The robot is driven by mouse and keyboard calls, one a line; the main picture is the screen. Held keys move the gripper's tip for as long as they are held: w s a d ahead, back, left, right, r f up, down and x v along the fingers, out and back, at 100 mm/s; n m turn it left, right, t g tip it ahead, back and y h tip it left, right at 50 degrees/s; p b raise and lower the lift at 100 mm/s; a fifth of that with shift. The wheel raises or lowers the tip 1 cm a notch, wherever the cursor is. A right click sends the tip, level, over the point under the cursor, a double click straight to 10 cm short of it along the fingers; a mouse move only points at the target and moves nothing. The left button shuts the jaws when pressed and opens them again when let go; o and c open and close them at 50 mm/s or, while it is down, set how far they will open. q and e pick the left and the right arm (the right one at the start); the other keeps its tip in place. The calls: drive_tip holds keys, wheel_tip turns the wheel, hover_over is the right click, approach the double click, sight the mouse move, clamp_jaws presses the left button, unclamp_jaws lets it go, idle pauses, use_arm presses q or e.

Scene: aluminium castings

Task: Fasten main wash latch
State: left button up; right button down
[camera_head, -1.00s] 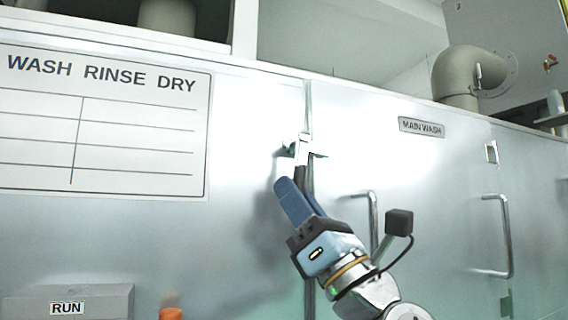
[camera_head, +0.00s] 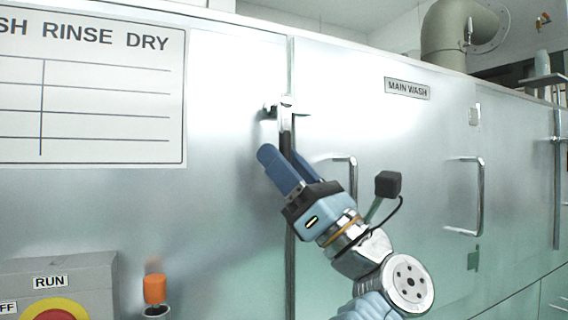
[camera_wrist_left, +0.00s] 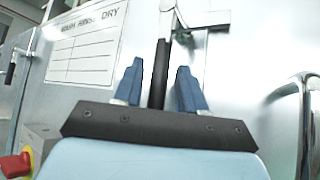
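The main wash latch (camera_head: 287,107) sits across the seam beside the door with the MAIN WASH plate (camera_head: 407,88). It has a silver metal body and a dark lever (camera_head: 285,140) hanging down. My left gripper (camera_head: 275,152) points up at the lever from below. In the left wrist view, the dark lever (camera_wrist_left: 160,75) stands between the two blue fingers of my left gripper (camera_wrist_left: 160,80), with a visible gap on each side. The silver latch part (camera_wrist_left: 168,20) shows above the fingertips. My right gripper is in neither view.
Bar handles (camera_head: 352,180) (camera_head: 481,195) stick out from the doors right of the latch. A WASH RINSE DRY board (camera_head: 110,90) hangs on the left panel. A grey RUN box (camera_head: 80,268) with a red-and-yellow knob and an orange-topped item (camera_head: 154,289) are low at left.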

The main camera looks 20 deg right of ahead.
use_arm(q)
drive_tip(key=b+v, duration=0.4)
drive_tip(key=v, duration=0.9)
drive_tip(key=shift+s+d+f+b, duration=0.2)
drive_tip(key=shift+f+b, duration=0.1)
drive_tip(key=shift+b, duration=0.1)
